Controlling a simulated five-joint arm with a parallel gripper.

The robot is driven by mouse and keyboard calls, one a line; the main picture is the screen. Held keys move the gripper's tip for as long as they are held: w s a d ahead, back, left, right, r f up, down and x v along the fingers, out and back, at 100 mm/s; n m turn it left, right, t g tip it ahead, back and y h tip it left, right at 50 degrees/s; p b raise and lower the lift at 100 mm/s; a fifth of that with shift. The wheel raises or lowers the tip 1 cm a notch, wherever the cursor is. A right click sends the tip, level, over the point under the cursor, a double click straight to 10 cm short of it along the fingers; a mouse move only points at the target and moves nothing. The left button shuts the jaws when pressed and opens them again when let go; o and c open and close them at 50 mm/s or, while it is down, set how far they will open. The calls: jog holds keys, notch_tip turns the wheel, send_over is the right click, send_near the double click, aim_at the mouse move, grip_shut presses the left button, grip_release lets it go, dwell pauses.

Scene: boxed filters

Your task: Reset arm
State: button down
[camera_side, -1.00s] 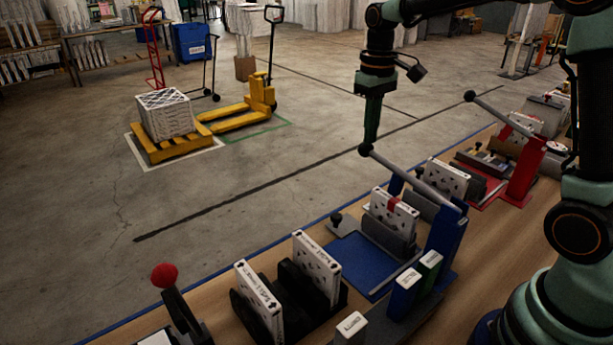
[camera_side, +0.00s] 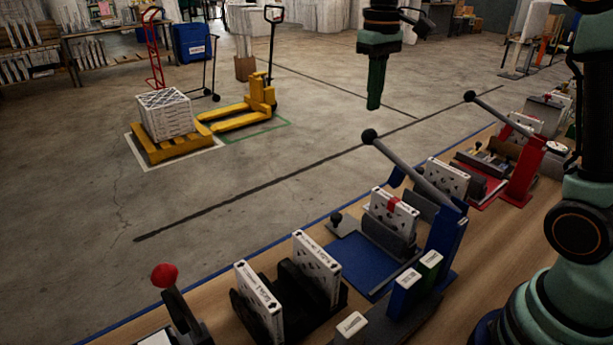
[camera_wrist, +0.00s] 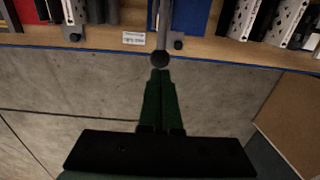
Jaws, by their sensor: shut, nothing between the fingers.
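My gripper (camera_side: 375,104) hangs above and clear of the bench in the side view, its green fingers together and empty, pointing down. Below it is the grey lever (camera_side: 415,170) with a black ball knob (camera_side: 369,136) on the blue press (camera_side: 447,237). The lever slants up to the left, and a visible gap separates the knob from the fingertips. In the wrist view the shut fingers (camera_wrist: 160,74) point toward the knob (camera_wrist: 160,59), close to it in the picture.
Boxed filters (camera_side: 317,267) stand in black holders on the wooden bench (camera_side: 480,285). A red-knobbed lever (camera_side: 164,276) stands front left. A red press (camera_side: 523,172) with another lever is at right. A yellow pallet jack (camera_side: 240,112) is on the open floor behind.

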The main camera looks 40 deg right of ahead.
jog(key=shift+r, duration=0.7)
jog(key=shift+s, duration=0.1)
jog(key=shift+s+a+r, duration=0.1)
jog(key=shift+s+a, duration=0.05)
jog(key=shift+s, duration=0.1)
jog(key=s+a+f+t, duration=0.2)
jog(key=s+f, duration=0.1)
jog(key=s, duration=0.3)
jog(key=s+a+f+t, duration=0.2)
jog(key=s+f+t, duration=0.1)
jog(key=s, duration=0.4)
jog(key=shift+a+t, duration=0.3)
jog(key=shift+a, duration=0.05)
